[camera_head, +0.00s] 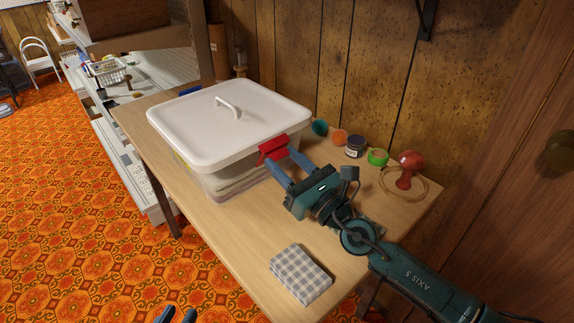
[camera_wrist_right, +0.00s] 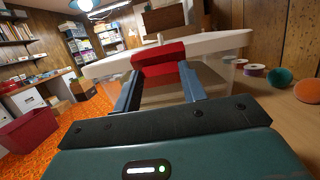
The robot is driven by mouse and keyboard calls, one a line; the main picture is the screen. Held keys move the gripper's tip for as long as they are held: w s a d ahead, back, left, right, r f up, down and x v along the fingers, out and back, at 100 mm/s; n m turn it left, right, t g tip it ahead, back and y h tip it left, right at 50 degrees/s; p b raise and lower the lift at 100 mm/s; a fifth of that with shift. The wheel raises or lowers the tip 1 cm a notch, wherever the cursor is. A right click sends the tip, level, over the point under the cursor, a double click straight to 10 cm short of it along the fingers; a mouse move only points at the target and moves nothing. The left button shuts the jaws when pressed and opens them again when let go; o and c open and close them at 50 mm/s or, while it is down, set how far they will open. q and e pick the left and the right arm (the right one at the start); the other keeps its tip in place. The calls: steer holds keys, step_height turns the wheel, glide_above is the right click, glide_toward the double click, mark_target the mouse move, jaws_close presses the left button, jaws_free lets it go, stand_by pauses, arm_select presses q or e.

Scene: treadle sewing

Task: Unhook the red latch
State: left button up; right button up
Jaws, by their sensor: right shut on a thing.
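The red latch (camera_head: 273,148) is on the near right side of a clear storage box (camera_head: 243,180) with a white lid (camera_head: 215,125). My right gripper (camera_head: 287,163) is shut on the red latch, with its blue fingers at the latch's two sides. In the right wrist view the latch (camera_wrist_right: 160,64) sits between the fingertips, its top at the lid's rim. I cannot tell whether it is still hooked. A blue latch (camera_head: 190,91) shows at the box's far side. My left gripper (camera_head: 176,316) shows only its fingertips at the bottom edge; they are apart and empty.
The box stands on a wooden table (camera_head: 240,235). A folded checked cloth (camera_head: 300,273) lies near the front edge. The table's front left is clear.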

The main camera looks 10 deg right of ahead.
steer(key=o, duration=1)
steer(key=b+v, duration=0.2)
steer(key=v, duration=0.4)
steer(key=b+v, duration=0.2)
steer(key=v, duration=0.4)
steer(key=shift+s+d+f, duration=0.1)
steer(key=shift+f, duration=0.15)
arm_select(q)
steer(key=shift+m+g+h, duration=0.3)
steer(key=shift+m+g, duration=0.1)
steer(key=shift+m, duration=0.5)
steer(key=shift+w+d+f, duration=0.2)
steer(key=shift+d+f, duration=0.1)
steer(key=shift+f, duration=0.55)
steer(key=shift+w+d+f, duration=0.2)
steer(key=shift+d+f, duration=0.15)
steer(key=shift+f, duration=0.55)
steer(key=shift+w+d+f, duration=0.2)
steer(key=shift+d+f, duration=0.1)
steer(key=shift+f, duration=0.55)
arm_select(e)
steer(key=shift+s+d+r, duration=0.1)
steer(key=shift+s+d, duration=0.2)
steer(key=shift+s, duration=0.1)
